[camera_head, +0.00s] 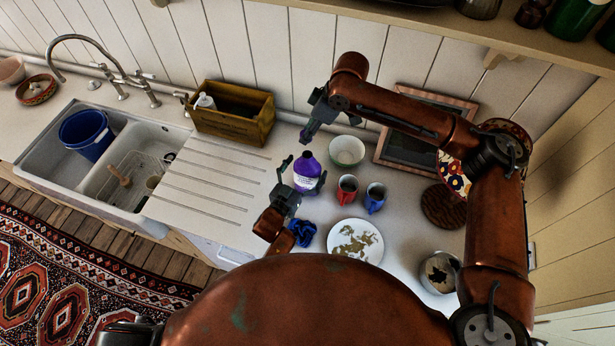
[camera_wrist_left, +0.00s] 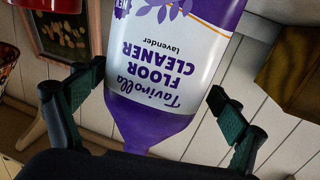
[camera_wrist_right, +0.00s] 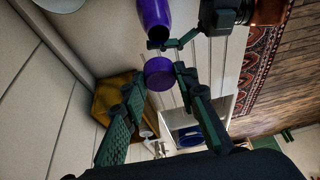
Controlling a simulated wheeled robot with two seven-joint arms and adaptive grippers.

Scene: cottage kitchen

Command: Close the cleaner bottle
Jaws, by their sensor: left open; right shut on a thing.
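The purple floor cleaner bottle (camera_head: 306,170) stands on the counter. My left gripper (camera_head: 304,168) is open, with a finger on each side of it. In the left wrist view the labelled bottle (camera_wrist_left: 172,50) shows between the spread fingers, with gaps at the sides. My right gripper (camera_head: 305,136) is shut on the purple cap (camera_head: 304,139), above and behind the bottle. In the right wrist view the cap (camera_wrist_right: 159,73) sits at the fingertips, apart from the bottle's uncovered mouth (camera_wrist_right: 157,43).
A pale green bowl (camera_head: 346,151), a red mug (camera_head: 347,189), a blue mug (camera_head: 375,197) and a dirty plate (camera_head: 340,250) stand right of the bottle. A blue cloth (camera_head: 303,232) lies in front. A wooden crate (camera_head: 232,120) and the sink (camera_head: 100,190) are left.

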